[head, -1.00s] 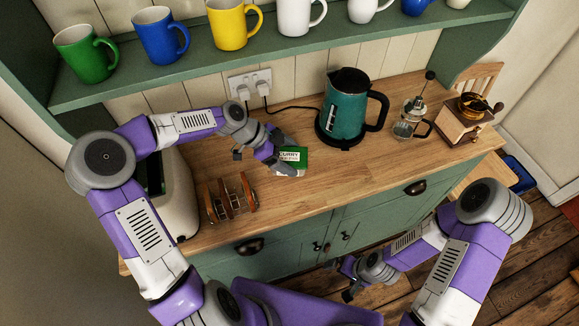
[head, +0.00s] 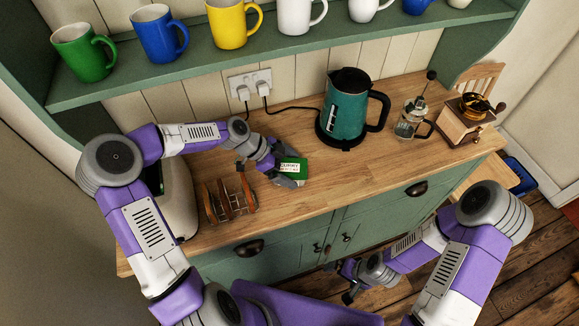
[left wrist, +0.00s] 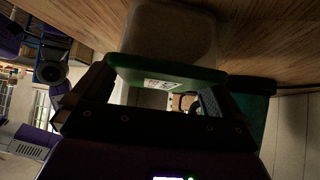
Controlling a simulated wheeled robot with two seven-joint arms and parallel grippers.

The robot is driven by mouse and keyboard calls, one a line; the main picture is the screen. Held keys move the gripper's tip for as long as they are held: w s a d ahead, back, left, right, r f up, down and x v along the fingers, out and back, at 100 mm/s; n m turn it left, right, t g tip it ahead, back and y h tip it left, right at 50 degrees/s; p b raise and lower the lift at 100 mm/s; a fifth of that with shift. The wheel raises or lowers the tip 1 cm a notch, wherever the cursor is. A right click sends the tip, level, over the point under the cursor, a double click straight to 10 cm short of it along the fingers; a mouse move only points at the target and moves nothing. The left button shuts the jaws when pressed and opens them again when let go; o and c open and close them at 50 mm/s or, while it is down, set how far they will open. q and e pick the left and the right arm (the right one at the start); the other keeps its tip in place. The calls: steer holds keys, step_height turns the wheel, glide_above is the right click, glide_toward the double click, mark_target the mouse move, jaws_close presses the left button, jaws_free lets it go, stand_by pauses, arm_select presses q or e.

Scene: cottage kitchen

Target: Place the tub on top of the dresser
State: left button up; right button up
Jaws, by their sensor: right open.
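The tub (head: 292,171) has a green lid with a white label reading "CURRY" and a pale body; it is over the middle of the dresser's wooden worktop (head: 370,178). My left gripper (head: 279,172) has its fingers on either side of it. In the left wrist view, the tub (left wrist: 170,72) sits between the fingertips, against the lid's edges, with its pale body towards the wood. I cannot tell whether its base touches the wood. My right gripper (head: 346,281) is open and empty, low in front of the dresser's doors.
A toast rack (head: 230,198) and a toaster (head: 178,200) stand left of the tub. A teal kettle (head: 343,115), a glass coffee press (head: 410,120) and a coffee grinder (head: 463,120) stand to the right. Mugs line the shelf (head: 260,68) above. The worktop's front right is clear.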

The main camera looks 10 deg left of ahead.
arm_select(q)
steer(key=shift+r, duration=0.3)
steer(key=p+v, duration=0.2)
steer(key=v, duration=1)
steer(key=shift+f, duration=0.15)
